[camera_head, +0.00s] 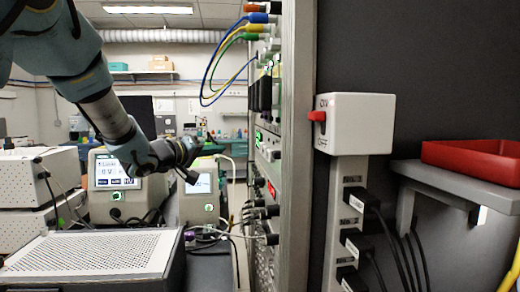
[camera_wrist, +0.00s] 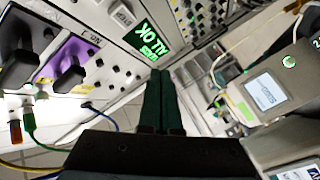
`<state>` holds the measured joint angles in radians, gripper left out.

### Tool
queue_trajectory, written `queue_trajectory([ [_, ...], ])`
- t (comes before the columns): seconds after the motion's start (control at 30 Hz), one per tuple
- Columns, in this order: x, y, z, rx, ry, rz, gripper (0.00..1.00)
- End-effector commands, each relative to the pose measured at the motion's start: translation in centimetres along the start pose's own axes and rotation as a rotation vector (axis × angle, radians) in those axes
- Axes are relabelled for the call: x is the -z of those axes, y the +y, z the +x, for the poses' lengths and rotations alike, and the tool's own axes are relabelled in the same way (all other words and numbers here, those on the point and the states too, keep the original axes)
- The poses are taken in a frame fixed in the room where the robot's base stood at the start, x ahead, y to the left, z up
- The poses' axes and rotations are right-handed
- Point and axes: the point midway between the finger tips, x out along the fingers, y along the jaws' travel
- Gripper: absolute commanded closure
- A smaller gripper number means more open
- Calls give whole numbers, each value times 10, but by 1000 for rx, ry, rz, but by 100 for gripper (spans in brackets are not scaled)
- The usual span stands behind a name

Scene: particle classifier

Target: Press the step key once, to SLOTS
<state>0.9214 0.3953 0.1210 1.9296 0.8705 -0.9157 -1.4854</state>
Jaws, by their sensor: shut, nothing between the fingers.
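My gripper (camera_head: 190,165) is at the end of my arm in the head view, left of the instrument rack. In the wrist view its two dark fingers (camera_wrist: 161,75) are together with nothing between them. Their tips point toward a rack panel with a lit green display (camera_wrist: 148,42) that seems to read "ALL OK". A small pale block with lettering (camera_wrist: 122,17) is beside that display. I cannot tell which control is the step key, and no "SLOTS" reading is legible. The fingers appear apart from the panel, but the gap is hard to judge.
The rack (camera_head: 298,140) stands right of my gripper, with cables plugged in. Two bench instruments with screens (camera_head: 115,170) (camera_head: 201,184) stand behind my arm. A perforated box (camera_head: 95,252) is in front.

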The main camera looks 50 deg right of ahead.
Motion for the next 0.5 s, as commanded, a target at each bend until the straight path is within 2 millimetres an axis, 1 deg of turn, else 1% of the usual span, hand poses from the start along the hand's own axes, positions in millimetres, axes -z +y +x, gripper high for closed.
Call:
queue_trajectory([
  [0.4,-29,25,37,-3,-1,2,100],
  [0.5,-33,32,45,-1,0,1,100],
])
